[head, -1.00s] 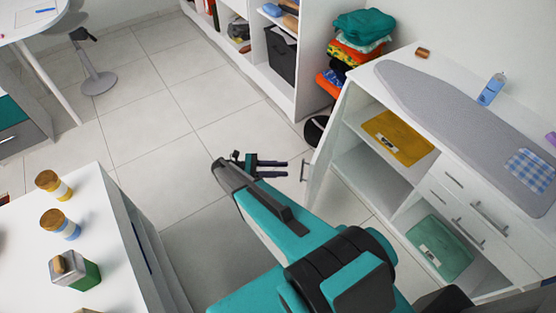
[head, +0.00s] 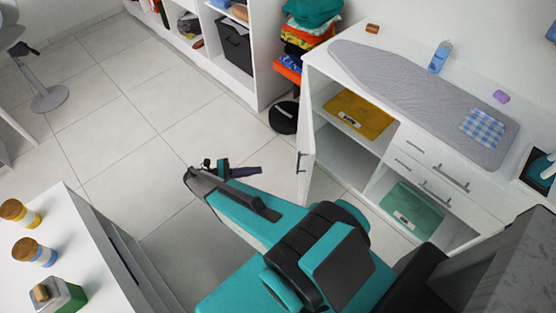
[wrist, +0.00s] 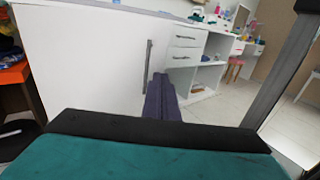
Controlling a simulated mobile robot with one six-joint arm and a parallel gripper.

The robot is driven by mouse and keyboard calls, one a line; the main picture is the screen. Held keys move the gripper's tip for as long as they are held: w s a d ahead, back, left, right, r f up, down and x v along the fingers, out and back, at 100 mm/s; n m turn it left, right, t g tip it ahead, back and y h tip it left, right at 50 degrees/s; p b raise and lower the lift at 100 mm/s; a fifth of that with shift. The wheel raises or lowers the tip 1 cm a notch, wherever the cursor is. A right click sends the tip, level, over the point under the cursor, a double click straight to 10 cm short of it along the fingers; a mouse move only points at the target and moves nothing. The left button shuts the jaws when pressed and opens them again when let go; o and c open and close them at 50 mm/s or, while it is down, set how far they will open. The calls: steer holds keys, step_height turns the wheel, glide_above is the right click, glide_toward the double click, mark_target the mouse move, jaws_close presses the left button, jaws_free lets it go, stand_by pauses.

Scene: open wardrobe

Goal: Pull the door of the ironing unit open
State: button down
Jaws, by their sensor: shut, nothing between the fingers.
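The ironing unit (head: 318,62) is a white cabinet at the right of the head view, with a grey ironing board on top. Its door (head: 308,150) stands swung out from the front, and the left compartment shows inside. The door handle (head: 300,162) is a dark grey bar. In the wrist view the door (wrist: 85,60) fills the left, with its handle (wrist: 148,66) near its right edge. My gripper (head: 258,171) is shut and empty, left of the handle and apart from it in the head view. Its closed fingers (wrist: 160,98) also show in the wrist view.
A white table (head: 70,225) with jars stands at the lower left. Open shelves (head: 262,75) and a stack of folded cloths (head: 305,35) are at the back. Tiled floor (head: 120,120) is free between table and shelves.

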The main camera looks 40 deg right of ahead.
steer(key=s+a+f+m+t+y+b, duration=0.1)
steer(key=s+a+f+m+y+b, duration=0.3)
steer(key=s+f, duration=0.4)
steer(key=s+a+f+m+t+y+b, duration=0.1)
steer(key=s+a+f+m+y+b, duration=0.25)
steer(key=s+a+f+y, duration=0.45)
steer(key=s+a+f+m+t+y+b, duration=0.1)
steer(key=s+a+f+m+y+b, duration=0.2)
steer(key=a, duration=0.4)
steer(key=shift+s+f+m+t, duration=0.35)
steer(key=shift+s+m+t, duration=0.05)
steer(key=shift+s+m, duration=0.1)
steer(key=shift+a, duration=0.15)
